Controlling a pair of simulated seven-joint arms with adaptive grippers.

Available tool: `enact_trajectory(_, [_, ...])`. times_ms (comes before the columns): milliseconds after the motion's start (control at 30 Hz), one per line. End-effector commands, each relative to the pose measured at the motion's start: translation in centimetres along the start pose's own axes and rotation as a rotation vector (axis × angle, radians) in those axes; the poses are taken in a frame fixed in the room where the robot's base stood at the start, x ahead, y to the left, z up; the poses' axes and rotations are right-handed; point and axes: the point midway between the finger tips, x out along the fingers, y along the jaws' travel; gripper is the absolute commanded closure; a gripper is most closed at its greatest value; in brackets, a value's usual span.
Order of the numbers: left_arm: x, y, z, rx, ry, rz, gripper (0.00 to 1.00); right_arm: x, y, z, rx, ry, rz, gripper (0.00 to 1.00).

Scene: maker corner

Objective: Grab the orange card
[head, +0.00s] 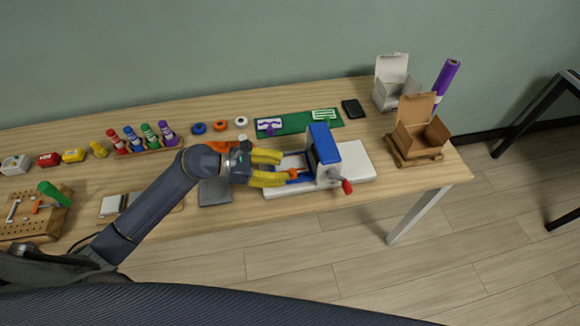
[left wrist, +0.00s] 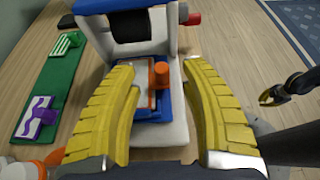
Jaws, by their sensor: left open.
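The orange card is a pale card with orange edges and an upright orange knob (left wrist: 161,74). It lies in the blue tray (left wrist: 166,104) of a white-and-blue hand press; in the head view its knob (head: 293,173) shows just past my left fingertips. My left gripper (head: 268,168) is open. In the left wrist view its two yellow fingers (left wrist: 160,85) stand on either side of the card, apart from it, with nothing held. What looks like my right gripper (left wrist: 268,97) shows small at the right edge of the left wrist view; its jaws are unclear.
The blue press frame (head: 322,145) with a red-ended handle (head: 346,187) rises just beyond the card. A green mat (head: 295,124) behind holds purple and green cards. Cardboard box (head: 420,135) stands at right; coloured bottles (head: 143,135) at left.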

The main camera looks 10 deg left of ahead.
Motion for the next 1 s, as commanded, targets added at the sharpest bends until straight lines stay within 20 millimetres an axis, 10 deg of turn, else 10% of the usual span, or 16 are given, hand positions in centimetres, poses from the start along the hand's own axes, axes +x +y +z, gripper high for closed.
enact_trajectory(733, [4.2, -0.1, -0.4, 0.000, -0.001, 0.001, 0.54, 0.0, 0.0, 0.1, 0.000, -0.001, 0.000, 1.00])
enact_trajectory(1000, [4.2, -0.1, -0.5, 0.000, 0.000, 0.001, 0.85, 0.0, 0.0, 0.1, 0.000, -0.001, 0.000, 1.00])
